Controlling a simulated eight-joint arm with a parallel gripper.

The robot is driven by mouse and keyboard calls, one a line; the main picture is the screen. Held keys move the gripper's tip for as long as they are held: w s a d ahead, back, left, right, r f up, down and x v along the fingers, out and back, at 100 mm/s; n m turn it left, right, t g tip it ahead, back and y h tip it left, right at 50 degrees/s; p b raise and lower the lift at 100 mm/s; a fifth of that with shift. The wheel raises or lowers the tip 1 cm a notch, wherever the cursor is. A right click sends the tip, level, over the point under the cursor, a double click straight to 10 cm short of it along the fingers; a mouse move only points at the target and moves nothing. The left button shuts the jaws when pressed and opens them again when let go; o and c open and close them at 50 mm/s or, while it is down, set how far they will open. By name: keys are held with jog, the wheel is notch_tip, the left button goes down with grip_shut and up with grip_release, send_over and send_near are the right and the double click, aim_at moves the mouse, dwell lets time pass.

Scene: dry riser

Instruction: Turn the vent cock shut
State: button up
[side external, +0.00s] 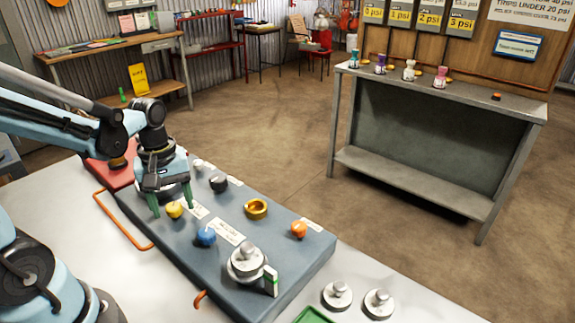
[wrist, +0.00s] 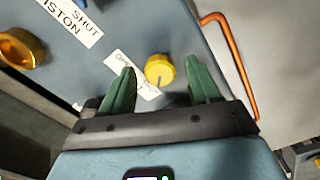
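My gripper (side external: 171,200) points down over the left part of a blue-grey panel (side external: 180,255), its green fingers spread. A yellow knob (side external: 175,210) sits close by the fingertips. In the wrist view the yellow knob (wrist: 160,70) lies between the two open fingers (wrist: 161,68), with a visible gap on each side. A dark pointer line on it runs towards the gripper. A white label (wrist: 132,76) beside it is partly hidden by the left finger. I cannot read which fitting is named the vent cock.
On the panel are a blue knob (side external: 206,236), a brass ring (side external: 256,209), an orange knob (side external: 299,230), a black knob (side external: 218,184) and a metal fitting (side external: 247,262). An orange handle rail (side external: 122,222) borders the panel. Two metal weights (side external: 337,296) stand on the bench.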

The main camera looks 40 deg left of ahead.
aim_at(173, 206)
notch_tip(173, 206, up, 12)
dwell(1.0)
jog(key=w+d+f+m+t, duration=0.3)
jog(key=d+m+t, duration=0.4)
jog(key=m, duration=0.5)
jog(key=shift+d+f+m, duration=0.4)
jog(key=shift+d+f, duration=0.1)
jog(key=shift+f, duration=0.25)
